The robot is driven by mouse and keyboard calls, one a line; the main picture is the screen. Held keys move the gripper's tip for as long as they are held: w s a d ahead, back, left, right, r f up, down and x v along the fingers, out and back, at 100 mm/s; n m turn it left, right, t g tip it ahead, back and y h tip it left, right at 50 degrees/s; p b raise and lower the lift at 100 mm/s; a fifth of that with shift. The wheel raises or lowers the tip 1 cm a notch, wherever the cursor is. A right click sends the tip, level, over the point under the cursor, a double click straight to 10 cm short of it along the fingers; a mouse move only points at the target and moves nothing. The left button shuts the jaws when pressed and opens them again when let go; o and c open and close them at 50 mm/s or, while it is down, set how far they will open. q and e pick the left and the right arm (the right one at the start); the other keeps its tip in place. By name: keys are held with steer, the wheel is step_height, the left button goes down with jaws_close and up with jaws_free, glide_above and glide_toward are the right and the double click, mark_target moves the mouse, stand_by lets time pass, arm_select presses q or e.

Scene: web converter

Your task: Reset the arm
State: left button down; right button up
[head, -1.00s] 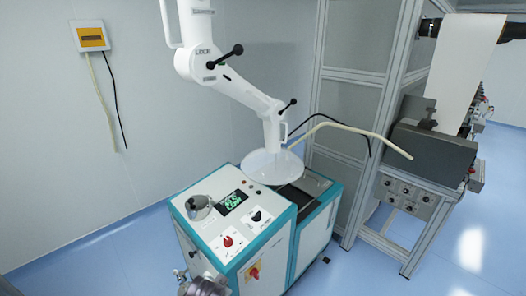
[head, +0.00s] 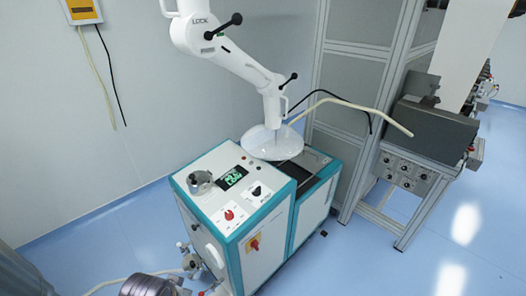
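The white jointed arm (head: 240,65) hangs down from the top of the head view, with "LOCK" printed near its upper joint. It has a black handle (head: 224,26) at the upper joint and another black handle (head: 288,82) lower down. Its round pale hood (head: 272,144) is at the lower end, over the back part of the white and teal machine cabinet (head: 262,247); I cannot tell whether it touches the top. Neither of my grippers shows.
The cabinet top carries a lit display (head: 231,177), a red knob (head: 229,214) and a metal cup (head: 200,182). A grey-framed machine (head: 432,133) stands at the right. A yellow wall box (head: 82,10) is at the upper left. Blue floor (head: 385,250) is clear at the lower right.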

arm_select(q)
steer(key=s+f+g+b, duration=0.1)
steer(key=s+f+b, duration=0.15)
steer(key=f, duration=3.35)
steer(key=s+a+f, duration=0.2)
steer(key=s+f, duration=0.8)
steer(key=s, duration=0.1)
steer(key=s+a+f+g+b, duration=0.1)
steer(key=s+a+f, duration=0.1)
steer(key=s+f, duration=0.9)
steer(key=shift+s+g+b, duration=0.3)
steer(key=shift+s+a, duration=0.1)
